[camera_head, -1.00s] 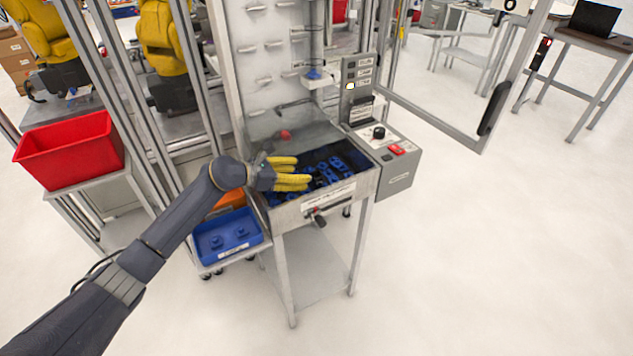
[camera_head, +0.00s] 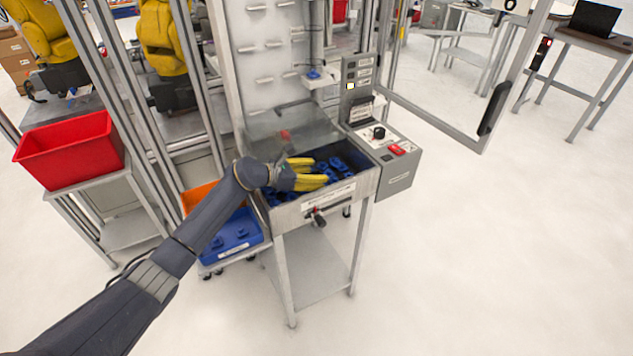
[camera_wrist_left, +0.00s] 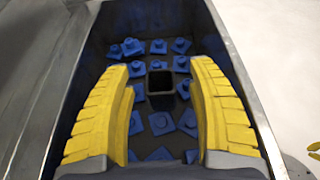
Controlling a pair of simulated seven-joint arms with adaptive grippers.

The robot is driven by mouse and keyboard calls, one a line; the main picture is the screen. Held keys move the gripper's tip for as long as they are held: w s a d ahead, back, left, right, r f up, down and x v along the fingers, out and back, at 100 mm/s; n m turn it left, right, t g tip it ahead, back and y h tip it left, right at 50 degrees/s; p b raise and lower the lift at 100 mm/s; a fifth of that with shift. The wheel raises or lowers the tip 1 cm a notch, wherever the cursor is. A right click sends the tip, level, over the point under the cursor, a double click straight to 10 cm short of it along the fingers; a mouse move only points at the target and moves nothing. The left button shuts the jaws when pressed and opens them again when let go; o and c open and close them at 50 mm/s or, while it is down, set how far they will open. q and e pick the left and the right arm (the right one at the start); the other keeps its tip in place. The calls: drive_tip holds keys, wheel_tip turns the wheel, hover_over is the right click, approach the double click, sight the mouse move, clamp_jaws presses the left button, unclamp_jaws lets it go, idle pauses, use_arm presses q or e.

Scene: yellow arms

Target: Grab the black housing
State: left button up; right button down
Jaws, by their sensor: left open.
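My left gripper (camera_head: 312,172) is open, its two yellow fingers reaching over the metal bin (camera_head: 318,199). In the left wrist view the gripper (camera_wrist_left: 164,95) points down into the bin. A black square part with a hollow top, which looks like the black housing (camera_wrist_left: 160,101), lies between and beyond the fingers, not touching them. Several blue parts (camera_wrist_left: 182,46) with round knobs lie around it on the dark bin floor. In the head view the fingers hide part of the bin, and I cannot make out the housing there.
A control box (camera_head: 398,162) stands at the right of the bin. A blue tray (camera_head: 236,233) and an orange tray (camera_head: 200,194) sit on the left, below my arm. A red crate (camera_head: 70,150) stands further left. The bin's metal walls surround the parts.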

use_arm(q)
drive_tip(key=shift+o, duration=0.2)
drive_tip(key=c, duration=1.2)
drive_tip(key=shift+o, duration=0.2)
drive_tip(key=shift+r, duration=0.1)
